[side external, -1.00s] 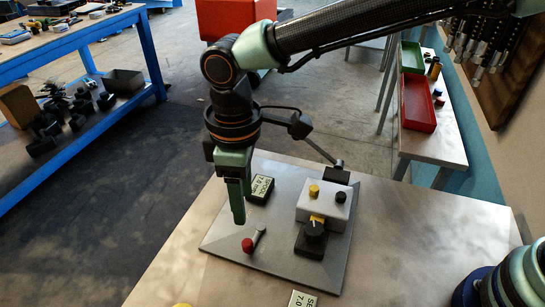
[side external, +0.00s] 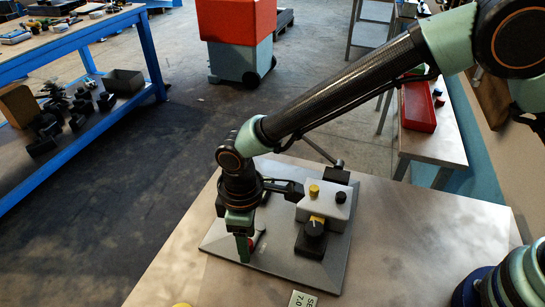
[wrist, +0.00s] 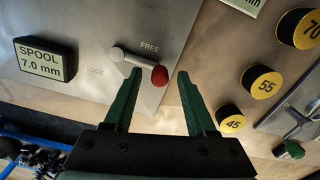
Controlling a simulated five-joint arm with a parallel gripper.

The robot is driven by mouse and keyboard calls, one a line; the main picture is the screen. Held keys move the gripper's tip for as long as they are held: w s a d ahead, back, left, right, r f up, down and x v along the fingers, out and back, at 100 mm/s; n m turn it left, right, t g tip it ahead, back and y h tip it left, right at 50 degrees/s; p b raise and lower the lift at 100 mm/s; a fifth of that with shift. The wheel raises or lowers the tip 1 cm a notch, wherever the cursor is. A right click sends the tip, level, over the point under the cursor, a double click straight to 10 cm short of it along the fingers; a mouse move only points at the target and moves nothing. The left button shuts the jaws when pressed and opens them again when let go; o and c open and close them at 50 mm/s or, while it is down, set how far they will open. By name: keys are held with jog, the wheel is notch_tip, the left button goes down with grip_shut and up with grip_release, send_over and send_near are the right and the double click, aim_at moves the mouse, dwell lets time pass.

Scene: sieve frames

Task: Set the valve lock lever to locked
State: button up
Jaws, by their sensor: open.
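The valve lock lever (wrist: 135,62) is a short silver bar with a red knob (wrist: 159,77), set on a grey plate (wrist: 185,22). Its knob end lies near the printed word FREE; the word LOCK stands to the left. My gripper (wrist: 159,82) is open, with its green fingers on either side of the red knob; I cannot tell whether they touch it. In the side view my gripper (side external: 243,258) points down over the front left of the plate, and the red knob (side external: 257,241) shows partly behind the fingers.
A black-edged SPOOL 7.0 mm block (wrist: 45,60) sits left of the lever. Round gauges marked 45 (wrist: 231,120), 55 and 70 stand to the right. In the side view a pale block (side external: 326,207) with yellow and black knobs stands right of my gripper.

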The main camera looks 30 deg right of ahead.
grip_shut()
dwell(1.4)
